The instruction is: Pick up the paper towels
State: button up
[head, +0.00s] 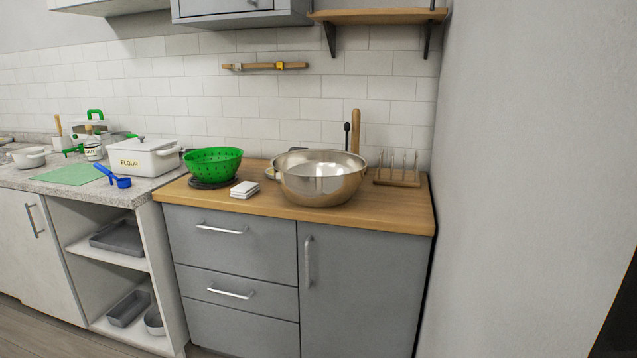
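A small white stack (244,189), which may be folded paper towels, lies on the wooden counter top (390,212). It is near the front edge, between the green colander and the large metal bowl. No paper towel roll is clearly visible. My gripper is not in view.
A steel bowl (318,184) stands right of the stack. A green colander (212,164) is behind it to the left. A wooden rack (398,178) is at the right. A blue measuring scoop (116,180) and a white flour box (143,159) sit on the left counter.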

aim_at(244, 190)
jog(key=i+j+z, duration=0.35)
jog(key=j, duration=0.25)
jog(key=i+j+z, duration=0.15)
jog(key=i+j, duration=0.15)
jog(key=i+j+z, duration=0.2)
jog(key=j, duration=0.25)
jog(key=i+j+z, duration=0.25)
jog(key=i+j, duration=0.35)
jog(key=i, duration=0.1)
